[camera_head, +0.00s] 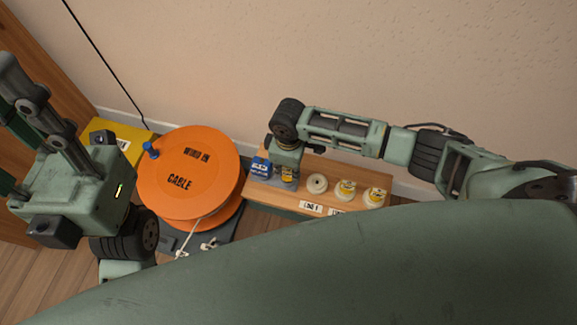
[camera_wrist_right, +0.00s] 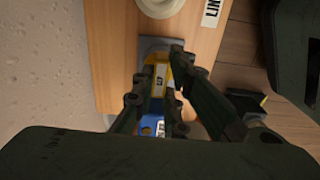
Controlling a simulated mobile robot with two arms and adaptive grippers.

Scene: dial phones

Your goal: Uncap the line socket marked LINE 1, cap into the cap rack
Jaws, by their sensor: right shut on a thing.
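My right gripper (camera_head: 285,172) points down at the left end of the wooden board. It is shut on a yellow cap (camera_wrist_right: 161,78), which sits over a grey rack (camera_wrist_right: 150,46) beside a blue cap (camera_wrist_right: 151,124); whether it touches the rack is unclear. The blue cap also shows in the head view (camera_head: 261,166). The LINE 1 socket (camera_head: 317,183) is a bare cream ring behind its label (camera_head: 311,207). My left gripper (camera_head: 38,120) is at the left, partly cut off, with its finger gap unclear.
Two more sockets with yellow caps (camera_head: 346,191) (camera_head: 375,197) stand right of LINE 1 on the wooden board (camera_head: 330,165). A large orange cable reel (camera_head: 185,165) stands left of it, with a yellow box (camera_head: 105,128) behind. The wall is close behind the board.

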